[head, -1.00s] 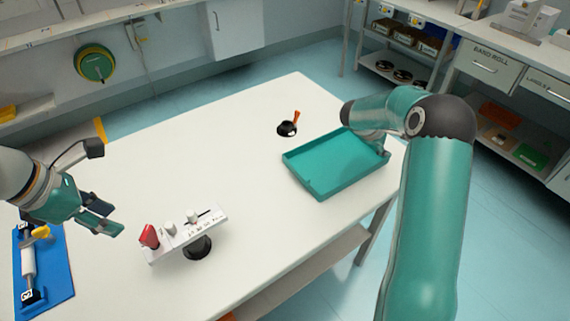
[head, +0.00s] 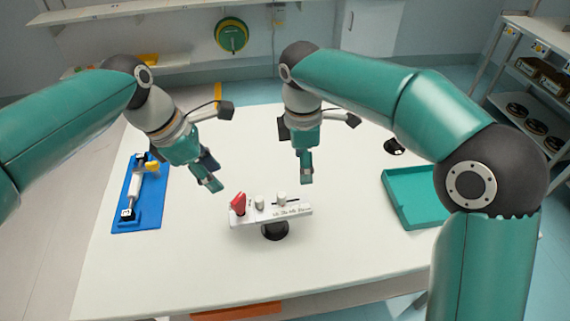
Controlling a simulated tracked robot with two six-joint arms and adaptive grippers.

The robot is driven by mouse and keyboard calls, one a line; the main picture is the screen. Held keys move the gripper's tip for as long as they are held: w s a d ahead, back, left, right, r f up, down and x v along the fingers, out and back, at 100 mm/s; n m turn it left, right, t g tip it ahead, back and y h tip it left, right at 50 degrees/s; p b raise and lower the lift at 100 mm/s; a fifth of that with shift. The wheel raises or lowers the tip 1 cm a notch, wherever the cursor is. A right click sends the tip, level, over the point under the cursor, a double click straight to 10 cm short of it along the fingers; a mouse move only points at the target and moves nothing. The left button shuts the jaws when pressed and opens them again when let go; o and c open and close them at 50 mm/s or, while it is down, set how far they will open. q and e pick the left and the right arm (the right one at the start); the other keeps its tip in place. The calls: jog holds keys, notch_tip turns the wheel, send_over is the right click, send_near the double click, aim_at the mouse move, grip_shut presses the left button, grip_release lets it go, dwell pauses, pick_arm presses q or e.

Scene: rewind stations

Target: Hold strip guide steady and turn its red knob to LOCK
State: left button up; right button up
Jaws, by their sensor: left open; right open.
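The strip guide (head: 290,212) is a white bar on a round black base (head: 275,231), standing on the white table in the head view. Its red knob (head: 238,204) is at the bar's left end, with small white knobs beside it. My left gripper (head: 212,180) is open and empty, up and to the left of the red knob, apart from it. My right gripper (head: 305,175) is open, just behind and above the right part of the bar. It seems not to touch the bar. The lock marking cannot be read.
A blue fixture (head: 139,205) with a white roller lies on the table at left. A teal tray (head: 408,205) is at right, partly behind my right arm. A small black item (head: 394,147) lies behind it. The table front (head: 180,270) is clear.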

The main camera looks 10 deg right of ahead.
aim_at(285, 212)
jog(key=s+a+n, duration=0.1)
jog(key=s+a, duration=0.1)
jog(key=a, duration=0.2)
jog(key=shift+y, duration=0.4)
notch_tip(285, 212, down, 16)
jog(key=shift+w+a+r, duration=0.15)
jog(key=shift+r, duration=0.1)
